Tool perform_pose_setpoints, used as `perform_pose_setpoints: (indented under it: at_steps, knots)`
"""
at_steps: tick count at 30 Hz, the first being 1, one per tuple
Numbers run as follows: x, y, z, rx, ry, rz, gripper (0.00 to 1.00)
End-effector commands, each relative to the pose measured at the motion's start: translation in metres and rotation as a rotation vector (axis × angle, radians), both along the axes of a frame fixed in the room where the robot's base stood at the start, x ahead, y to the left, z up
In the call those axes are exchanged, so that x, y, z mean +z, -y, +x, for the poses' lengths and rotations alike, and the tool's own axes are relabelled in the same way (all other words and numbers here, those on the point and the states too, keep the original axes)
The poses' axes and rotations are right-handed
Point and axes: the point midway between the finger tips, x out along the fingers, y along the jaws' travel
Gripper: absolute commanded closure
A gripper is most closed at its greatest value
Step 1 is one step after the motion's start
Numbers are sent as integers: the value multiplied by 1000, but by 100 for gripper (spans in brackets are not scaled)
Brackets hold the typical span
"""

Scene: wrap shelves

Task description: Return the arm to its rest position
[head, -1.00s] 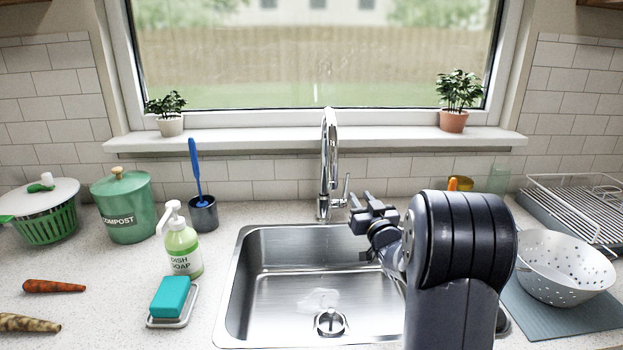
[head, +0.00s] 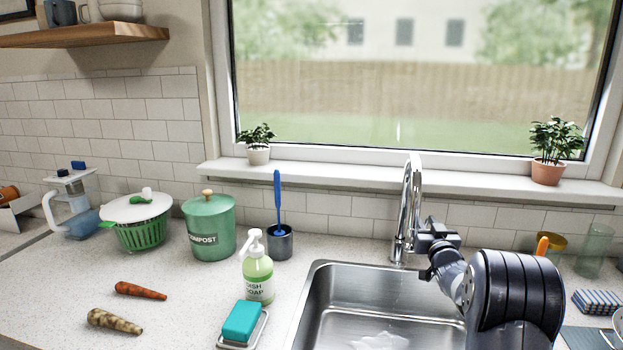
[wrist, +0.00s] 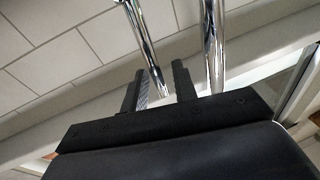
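My arm is bent, with its dark rounded joint at the lower right of the head view. My gripper (head: 432,231) is at the far end of it, above the back of the sink (head: 335,290) and just right of the faucet (head: 412,190) in the picture. In the wrist view the two dark fingers of my gripper (wrist: 161,82) stand apart with nothing held between them. The chrome faucet (wrist: 213,45) shows beyond the fingers there. Whether the gripper touches the faucet cannot be told.
Left of the sink stand the dish soap (head: 258,275), a teal sponge (head: 241,321), a brush holder (head: 280,242) and a compost bin (head: 209,230). Right of the faucet are an amber cup (head: 552,246) and a green glass (head: 595,252).

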Motion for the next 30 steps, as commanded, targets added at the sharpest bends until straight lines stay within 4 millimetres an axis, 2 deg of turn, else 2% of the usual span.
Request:
perform_pose_setpoints:
  at_steps: [19,30]
  knots:
    - [-3,0,-1,0,0,0,73]
    - [-8,1,-50,-1,0,0,73]
